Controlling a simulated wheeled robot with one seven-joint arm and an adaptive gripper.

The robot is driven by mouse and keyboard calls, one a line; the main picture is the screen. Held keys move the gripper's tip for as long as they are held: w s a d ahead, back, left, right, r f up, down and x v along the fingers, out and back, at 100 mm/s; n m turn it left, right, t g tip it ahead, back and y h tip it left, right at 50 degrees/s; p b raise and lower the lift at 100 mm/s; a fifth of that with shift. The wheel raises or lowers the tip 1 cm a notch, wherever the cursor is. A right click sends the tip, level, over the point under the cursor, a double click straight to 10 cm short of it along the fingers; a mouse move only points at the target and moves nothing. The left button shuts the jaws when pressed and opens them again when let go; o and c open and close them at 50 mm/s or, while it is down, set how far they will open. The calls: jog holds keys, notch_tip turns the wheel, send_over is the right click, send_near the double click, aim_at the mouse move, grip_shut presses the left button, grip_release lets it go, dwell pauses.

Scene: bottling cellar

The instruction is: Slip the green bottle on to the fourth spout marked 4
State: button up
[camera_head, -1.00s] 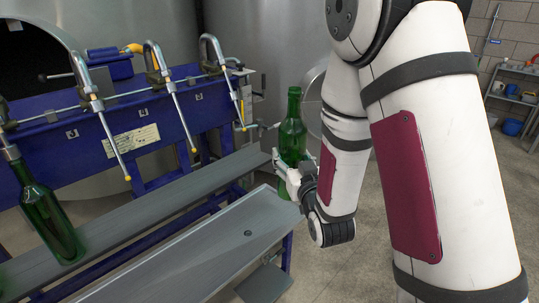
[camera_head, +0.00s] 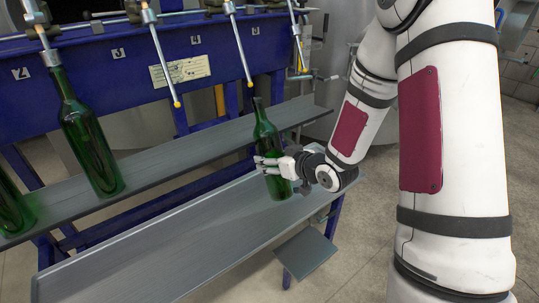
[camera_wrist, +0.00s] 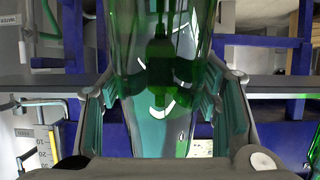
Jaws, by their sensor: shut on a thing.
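A green bottle (camera_head: 264,128) stands upright, slightly tilted, in my gripper (camera_head: 268,165), which is shut around its lower body. It is in front of the filler, over the front grey shelf, with its neck below the spouts and apart from them. In the wrist view the bottle (camera_wrist: 160,60) fills the middle between the finger pads. Three bare spouts with yellow tips hang in the head view: a left one (camera_head: 165,70), a middle one (camera_head: 240,55) and a right one (camera_head: 298,45).
Another green bottle (camera_head: 92,145) is on a spout at the left, its base at the rear shelf (camera_head: 150,165). Part of one more bottle (camera_head: 12,208) shows at the left edge. The front shelf (camera_head: 170,240) is bare left of my gripper.

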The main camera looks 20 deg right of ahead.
aim_at(250, 86)
jog(key=shift+w+a, duration=0.1)
jog(key=shift+a, duration=0.1)
jog(key=shift+w+a+r+p, duration=0.1)
jog(key=shift+w+r+p, duration=0.1)
jog(key=shift+r+p, duration=0.35)
jog(key=shift+w, duration=0.1)
dwell(1.1)
jog(key=shift+r, duration=0.35)
jog(key=shift+w+a+r+p, duration=0.4)
jog(key=shift+w+r+p, duration=0.85)
jog(key=shift+r+p, duration=1.2)
jog(key=shift+w+a+r+p, duration=0.45)
jog(key=shift+w+r+p, duration=1.1)
jog(key=shift+r, duration=1.65)
jog(key=shift+w+a+r+p, duration=0.4)
jog(key=shift+w+r+p, duration=0.6)
jog(key=shift+r+p, duration=1.6)
jog(key=shift+w+a+f+t+b, duration=0.1)
jog(key=shift+w+f+t+b, duration=0.25)
jog(key=shift+b, duration=0.95)
